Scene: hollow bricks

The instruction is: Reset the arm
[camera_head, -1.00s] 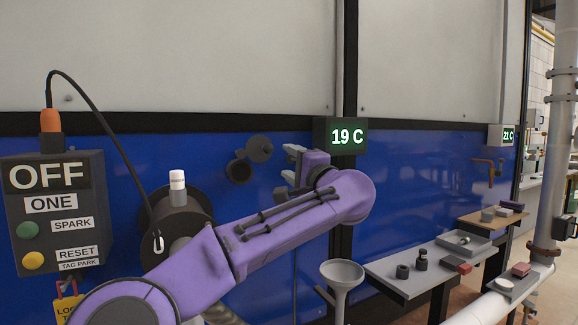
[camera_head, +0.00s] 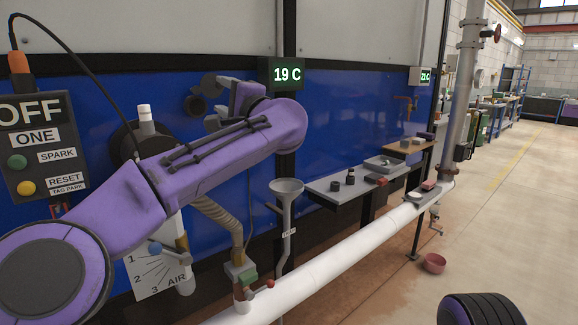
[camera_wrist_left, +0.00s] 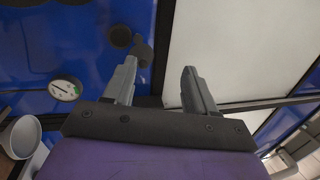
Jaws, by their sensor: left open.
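My left arm, purple, reaches in from the lower left in the camera_head view, bent at the elbow. Its left gripper (camera_head: 214,103) is in front of the blue panel, below and left of the 19 C display (camera_head: 287,74), partly hidden by the wrist. In the left wrist view the gripper (camera_wrist_left: 158,78) has two grey fingers spread apart with nothing between them. They point at the blue and pale wall panels. My right gripper does not show.
A control box (camera_head: 37,140) reading OFF stands at left. A funnel (camera_head: 287,187), a long white pipe (camera_head: 330,257) and a shelf with small parts (camera_head: 335,190) lie to the right of the arm. A round gauge (camera_wrist_left: 65,88) shows in the wrist view.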

